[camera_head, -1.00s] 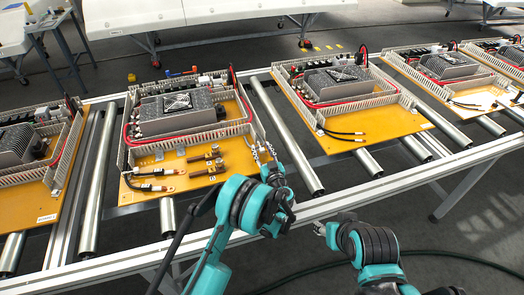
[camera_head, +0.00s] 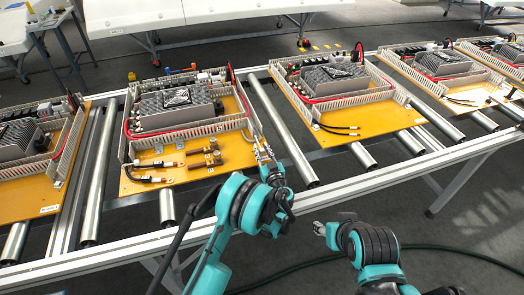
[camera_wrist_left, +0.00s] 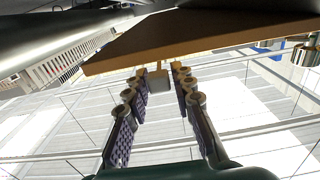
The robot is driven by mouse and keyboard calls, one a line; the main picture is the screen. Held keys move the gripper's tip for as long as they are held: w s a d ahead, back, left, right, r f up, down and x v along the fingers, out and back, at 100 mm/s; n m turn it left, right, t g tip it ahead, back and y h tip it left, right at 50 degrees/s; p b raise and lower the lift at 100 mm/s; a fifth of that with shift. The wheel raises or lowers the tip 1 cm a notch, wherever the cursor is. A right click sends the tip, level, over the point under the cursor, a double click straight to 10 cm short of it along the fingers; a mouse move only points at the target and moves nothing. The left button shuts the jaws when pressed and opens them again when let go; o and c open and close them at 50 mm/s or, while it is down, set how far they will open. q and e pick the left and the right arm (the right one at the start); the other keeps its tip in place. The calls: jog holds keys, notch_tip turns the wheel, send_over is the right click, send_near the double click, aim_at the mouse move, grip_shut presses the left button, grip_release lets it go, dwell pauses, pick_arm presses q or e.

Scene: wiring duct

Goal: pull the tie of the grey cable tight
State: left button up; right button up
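The nearest unit is a yellow board (camera_head: 196,172) with grey slotted duct walls and a finned block with a fan. I cannot make out a grey cable or its tie in the head view. My left gripper (camera_head: 264,153) is at the board's front right edge. In the left wrist view my left gripper (camera_wrist_left: 160,76) has its fingers apart, below the board's underside. A small grey block (camera_wrist_left: 158,79) shows between the fingertips, with no clear grip on it. My right gripper (camera_head: 319,229) is in front of the conveyor, away from the boards; its fingers are too small to judge.
Similar boards stand on the conveyor to the left (camera_head: 38,196) and right (camera_head: 372,122). Black cables with light ends (camera_head: 150,177) and brass-coloured parts (camera_head: 205,155) lie on the near board. The conveyor's front rail (camera_head: 120,251) runs below. Bare rollers (camera_head: 285,137) separate the boards.

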aim_at(262, 149)
pick_arm(q)
jog(key=shift+o, duration=0.4)
jog(key=shift+w, duration=0.1)
notch_tip(262, 149, up, 10)
jog(key=shift+f, duration=0.1)
dwell(0.4)
